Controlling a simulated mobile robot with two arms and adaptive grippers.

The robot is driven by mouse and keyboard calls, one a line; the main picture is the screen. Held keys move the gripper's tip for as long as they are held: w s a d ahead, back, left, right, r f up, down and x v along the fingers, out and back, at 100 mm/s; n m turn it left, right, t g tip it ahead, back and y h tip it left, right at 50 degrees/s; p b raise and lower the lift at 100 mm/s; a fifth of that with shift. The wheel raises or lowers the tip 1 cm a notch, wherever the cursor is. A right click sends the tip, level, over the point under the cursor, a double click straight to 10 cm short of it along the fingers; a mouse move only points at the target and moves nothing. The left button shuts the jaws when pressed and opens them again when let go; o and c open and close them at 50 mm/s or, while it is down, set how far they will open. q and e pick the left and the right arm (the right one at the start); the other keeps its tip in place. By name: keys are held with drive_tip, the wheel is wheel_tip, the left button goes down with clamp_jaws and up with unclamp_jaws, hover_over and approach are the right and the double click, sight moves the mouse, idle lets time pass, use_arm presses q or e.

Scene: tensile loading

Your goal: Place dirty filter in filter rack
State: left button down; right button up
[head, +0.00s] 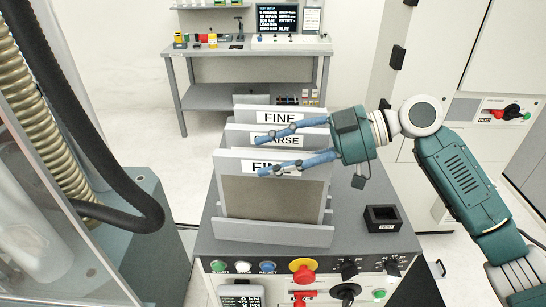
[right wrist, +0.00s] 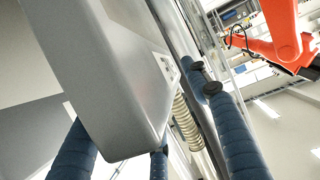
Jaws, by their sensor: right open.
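A framed filter with a brownish face (head: 273,198) stands upright in the front slot of the filter rack (head: 275,232), in the middle of the head view. Its top label is partly hidden by my right gripper's fingers. My right gripper (head: 261,156) is open, its blue fingers reaching in from the right at the height of the labels. In the right wrist view, a smooth grey body (right wrist: 105,75) lies close to the blue fingers (right wrist: 232,135); I cannot tell whether they touch it. My left gripper is not in view.
Behind stand panels labelled "FINE" (head: 280,118) and one ending in "ARSE" (head: 240,138). A small black box (head: 383,218) sits right of the rack. Buttons, including a red one (head: 303,271), line the front. A workbench (head: 248,48) stands behind; hoses (head: 75,110) are at left.

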drive_tip(key=b+v, duration=0.3)
drive_tip(key=v, duration=0.7)
drive_tip(key=shift+d+b, duration=0.3)
drive_tip(key=shift+d, duration=0.1)
drive_tip(key=shift+s+d+r, duration=0.1)
drive_tip(key=shift+d+r, duration=0.2)
drive_tip(key=shift+d, duration=0.05)
